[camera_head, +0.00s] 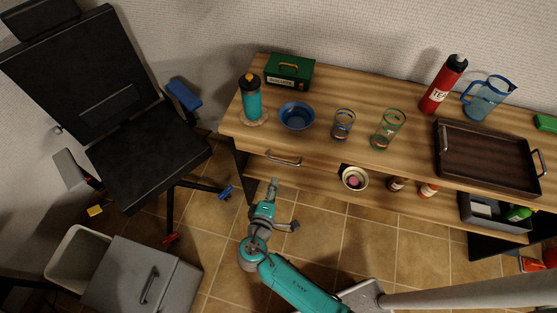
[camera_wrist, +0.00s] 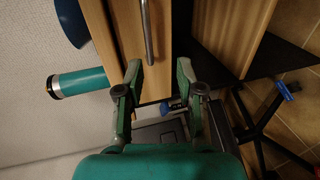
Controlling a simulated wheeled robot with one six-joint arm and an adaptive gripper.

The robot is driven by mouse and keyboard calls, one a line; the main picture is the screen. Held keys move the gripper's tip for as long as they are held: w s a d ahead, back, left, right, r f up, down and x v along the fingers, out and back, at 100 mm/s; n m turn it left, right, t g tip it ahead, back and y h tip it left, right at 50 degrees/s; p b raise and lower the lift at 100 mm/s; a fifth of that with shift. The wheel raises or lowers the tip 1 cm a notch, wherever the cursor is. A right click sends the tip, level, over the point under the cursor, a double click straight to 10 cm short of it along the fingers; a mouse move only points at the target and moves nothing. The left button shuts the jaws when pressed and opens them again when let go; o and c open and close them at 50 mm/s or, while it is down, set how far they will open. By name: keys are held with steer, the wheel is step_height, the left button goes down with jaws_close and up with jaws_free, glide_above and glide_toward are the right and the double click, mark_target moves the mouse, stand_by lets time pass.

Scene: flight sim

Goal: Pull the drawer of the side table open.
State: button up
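The side table (camera_head: 225,125) has a wooden top and a wooden drawer front (camera_head: 262,158) at its left end; the drawer looks shut. The drawer's metal bar handle (camera_head: 284,160) runs along that front. It also shows at the top of the wrist view as a grey bar handle (camera_wrist: 149,30). My teal gripper (camera_head: 274,184) is in front of the drawer, a little below the handle in the head view. In the wrist view my gripper (camera_wrist: 160,72) has its two fingers apart with nothing between them. The handle lies beyond the left fingertip, apparently not held.
A teal bottle (camera_head: 252,103), blue bowl (camera_head: 297,116), green box (camera_head: 289,70), glasses (camera_head: 342,125) and dark tray (camera_head: 488,157) stand on the top. A small bowl (camera_head: 355,178) sits below.

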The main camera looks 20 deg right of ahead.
mark_target(278, 160)
steer(key=shift+h, duration=0.4)
steer(key=x, duration=0.3)
steer(key=r+x, duration=0.1)
steer(key=x, duration=0.3)
steer(key=w+a+x, duration=0.1)
steer(key=x, duration=0.2)
steer(key=shift+w+d+r, duration=0.15)
steer(key=shift+w+d, duration=0.1)
steer(key=shift+w, duration=0.15)
jaws_close()
